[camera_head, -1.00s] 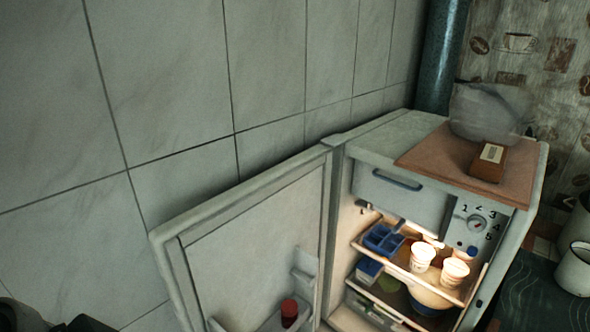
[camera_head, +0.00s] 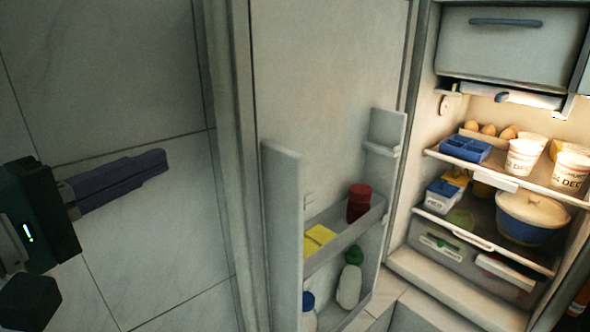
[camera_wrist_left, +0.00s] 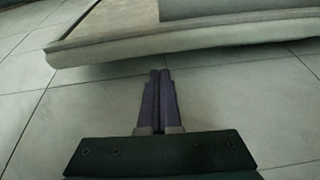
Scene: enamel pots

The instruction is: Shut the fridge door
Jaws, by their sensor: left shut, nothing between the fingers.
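The fridge door (camera_head: 325,85) stands wide open in the head view, its inner side with shelves facing me. The fridge body (camera_head: 400,225) is at the right, its lit inside in plain view. My left gripper (camera_head: 163,163) is at the left of the head view, shut and empty, pointing right toward the door's outer side. A gap shows between its fingertips and the door edge. In the left wrist view, the closed fingers (camera_wrist_left: 160,75) point at a pale edge of the door (camera_wrist_left: 200,45), just short of it in the picture; contact is not clear. My right gripper is not in view.
The door shelves hold a red-capped jar (camera_head: 359,203), a yellow pack (camera_head: 318,239) and a green-capped bottle (camera_head: 350,280). Inside the fridge are yoghurt cups (camera_head: 523,157), a blue tray (camera_head: 466,148) and a covered bowl (camera_head: 532,215).

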